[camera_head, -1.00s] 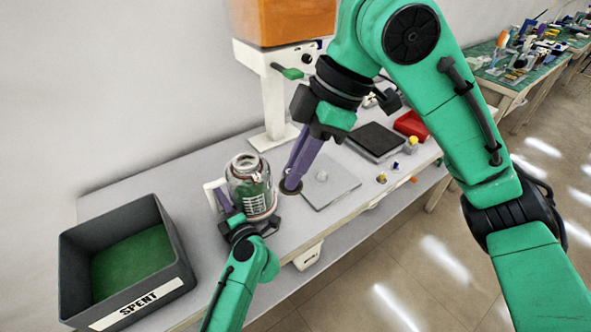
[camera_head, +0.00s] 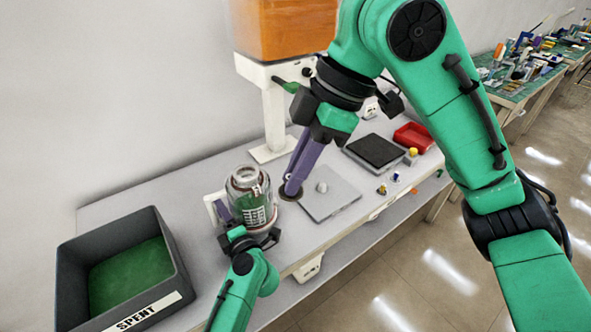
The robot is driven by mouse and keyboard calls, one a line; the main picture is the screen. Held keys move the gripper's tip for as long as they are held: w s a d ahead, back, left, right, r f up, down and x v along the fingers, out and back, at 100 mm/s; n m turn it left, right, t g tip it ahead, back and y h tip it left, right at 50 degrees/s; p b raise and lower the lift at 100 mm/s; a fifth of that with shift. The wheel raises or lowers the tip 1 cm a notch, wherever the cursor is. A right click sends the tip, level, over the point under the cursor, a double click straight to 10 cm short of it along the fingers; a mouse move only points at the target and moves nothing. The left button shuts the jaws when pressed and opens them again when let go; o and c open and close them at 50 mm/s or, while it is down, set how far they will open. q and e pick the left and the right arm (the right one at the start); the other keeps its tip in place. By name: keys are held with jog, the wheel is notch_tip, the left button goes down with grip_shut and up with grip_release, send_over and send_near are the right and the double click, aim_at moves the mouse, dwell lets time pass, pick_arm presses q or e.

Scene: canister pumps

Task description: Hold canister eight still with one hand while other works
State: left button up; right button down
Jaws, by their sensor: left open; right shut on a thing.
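A clear canister (camera_head: 247,190) with a metal-looking top, reddish bands and a barcode-like label stands upright on the white table; I cannot read a number on it. My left gripper (camera_head: 243,228) is open low at the canister's near side, with a purple finger at its left. Whether the fingers touch the canister is unclear. My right gripper (camera_head: 290,190) points down just right of the canister, its purple fingers shut on a small dark round piece (camera_head: 283,196) at table level. The fingers partly hide that piece.
A grey bin (camera_head: 178,262) marked SPENT, with a green floor, stands at the left. A grey plate (camera_head: 338,203) with a small pale knob lies right of my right gripper. Behind are a white stand (camera_head: 275,115) with an orange tank (camera_head: 285,32), a dark pad (camera_head: 374,150) and a red tray (camera_head: 412,137).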

pick_arm(q)
jog(key=shift+s+d, duration=0.1)
jog(key=v, duration=1.1)
jog(key=shift+s+d, duration=0.25)
jog(key=shift+s, duration=0.05)
